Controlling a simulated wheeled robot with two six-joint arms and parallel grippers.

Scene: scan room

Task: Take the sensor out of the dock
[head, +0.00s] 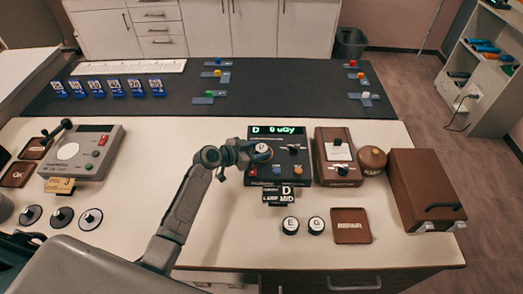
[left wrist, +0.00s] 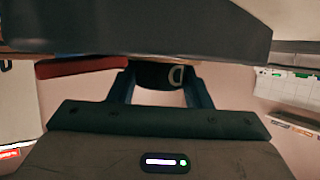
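A dark dock box (head: 291,176) stands on the white counter with a green display reading "D 0 uGy". A round black sensor with a white lettered top (head: 263,151) is at its upper left. My left gripper (head: 258,153) reaches in from the left and is at this sensor. In the left wrist view my gripper's two fingers (left wrist: 160,90) are closed on the sides of the black sensor (left wrist: 155,76), with part of a pale "D" showing. Whether the sensor sits in the dock or just above it I cannot tell. My right gripper is not in view.
Two more sensors, E (head: 290,225) and G (head: 316,225), stand in front of the dock beside a brown tray (head: 351,226). Small signs (head: 280,195) lie at the dock's front. A brown device (head: 337,157), a brown round object (head: 372,160) and a brown case (head: 426,190) stand right.

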